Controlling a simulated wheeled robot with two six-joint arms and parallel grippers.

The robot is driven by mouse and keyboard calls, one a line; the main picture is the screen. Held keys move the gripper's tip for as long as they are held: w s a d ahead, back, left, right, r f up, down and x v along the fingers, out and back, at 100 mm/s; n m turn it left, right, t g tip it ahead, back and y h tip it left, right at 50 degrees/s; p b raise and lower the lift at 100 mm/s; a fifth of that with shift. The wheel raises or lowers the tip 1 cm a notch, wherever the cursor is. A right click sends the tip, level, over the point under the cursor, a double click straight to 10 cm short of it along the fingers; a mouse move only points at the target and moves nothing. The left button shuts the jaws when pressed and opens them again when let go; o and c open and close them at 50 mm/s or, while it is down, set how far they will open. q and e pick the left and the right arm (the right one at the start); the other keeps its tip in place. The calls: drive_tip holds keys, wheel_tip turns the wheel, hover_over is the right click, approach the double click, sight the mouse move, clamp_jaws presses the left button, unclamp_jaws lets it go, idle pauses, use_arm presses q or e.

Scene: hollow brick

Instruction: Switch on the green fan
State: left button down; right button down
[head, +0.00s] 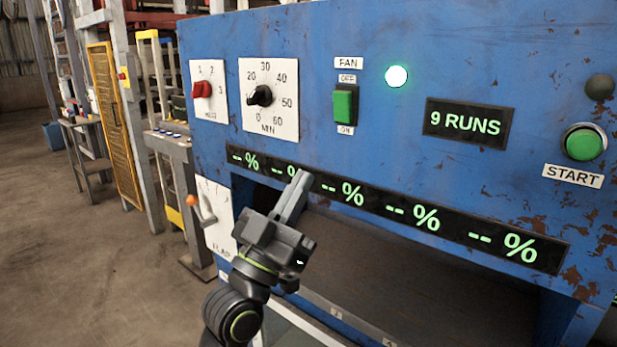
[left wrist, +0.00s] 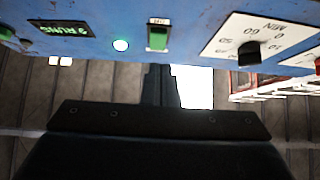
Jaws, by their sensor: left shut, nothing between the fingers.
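The fan switch (head: 345,105) is a green rocker on the blue panel, under a FAN label, with OFF above it and ON below. It also shows in the left wrist view (left wrist: 157,38), which sees the panel upside down. I cannot tell which end of the rocker is pressed in. A round lamp (head: 396,76) to its right glows pale green. My left gripper (head: 301,181) is shut and empty, below and left of the switch, apart from it, with its fingers pointing up. Its fingers also show in the left wrist view (left wrist: 159,72). My right gripper is not in view.
Left of the switch are a black MIN dial (head: 261,95) and a red knob (head: 202,89). Right are a 9 RUNS display (head: 467,122) and a green START button (head: 583,144). A percent strip (head: 343,192) runs above a dark opening. An orange-tipped lever (head: 192,200) sticks out at left.

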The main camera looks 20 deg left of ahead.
use_arm(q)
drive_tip(key=b+v, duration=0.1)
drive_tip(key=v, duration=0.2)
drive_tip(key=shift+f, duration=0.15)
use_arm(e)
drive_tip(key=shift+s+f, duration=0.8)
